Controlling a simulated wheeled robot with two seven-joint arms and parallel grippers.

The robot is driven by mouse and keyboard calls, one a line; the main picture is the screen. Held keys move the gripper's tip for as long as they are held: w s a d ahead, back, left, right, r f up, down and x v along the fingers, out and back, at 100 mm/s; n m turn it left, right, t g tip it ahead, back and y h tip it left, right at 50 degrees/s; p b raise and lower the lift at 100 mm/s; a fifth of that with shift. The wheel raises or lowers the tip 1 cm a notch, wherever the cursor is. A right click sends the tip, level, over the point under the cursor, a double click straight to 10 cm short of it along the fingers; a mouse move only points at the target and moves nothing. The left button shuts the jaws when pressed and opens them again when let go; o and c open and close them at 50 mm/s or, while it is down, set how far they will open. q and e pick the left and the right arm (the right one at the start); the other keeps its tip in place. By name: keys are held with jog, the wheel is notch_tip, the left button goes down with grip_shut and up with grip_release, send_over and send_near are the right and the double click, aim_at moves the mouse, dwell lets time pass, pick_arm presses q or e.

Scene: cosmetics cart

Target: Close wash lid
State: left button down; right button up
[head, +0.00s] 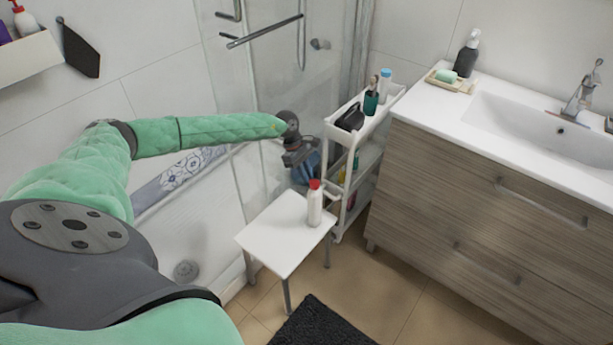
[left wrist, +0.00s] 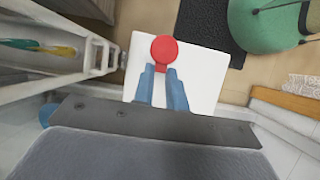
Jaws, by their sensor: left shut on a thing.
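A white wash bottle (head: 315,208) stands upright on a small white table in the head view. Its red lid (head: 315,184) is at the top, and it also shows as a red disc in the left wrist view (left wrist: 163,48). My left gripper (head: 308,180) reaches it from behind, with its blue fingers (left wrist: 160,72) close together at the lid's near edge. The fingers are shut on the red lid, with a little red between their tips. The bottle body is hidden below the lid in the left wrist view. I cannot tell whether the lid is fully closed. My right gripper is not in view.
The white table (head: 280,240) has bare room left of the bottle. A white cart (head: 345,205) with several toiletries stands close behind it on the right. The sink cabinet (head: 480,200) is further right, the glass shower screen (head: 232,110) behind. A dark mat (head: 318,325) lies in front.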

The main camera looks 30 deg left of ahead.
pick_arm(q)
jog(key=c, duration=1.4)
grip_release()
jog(key=shift+o, duration=0.2)
jog(key=b+v, duration=0.1)
jog(key=v, duration=0.7)
jog(key=shift+b, duration=0.4)
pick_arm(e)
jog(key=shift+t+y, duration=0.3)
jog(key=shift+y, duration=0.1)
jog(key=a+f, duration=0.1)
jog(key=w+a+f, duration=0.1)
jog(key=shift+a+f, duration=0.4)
pick_arm(q)
jog(key=shift+s+d, duration=0.1)
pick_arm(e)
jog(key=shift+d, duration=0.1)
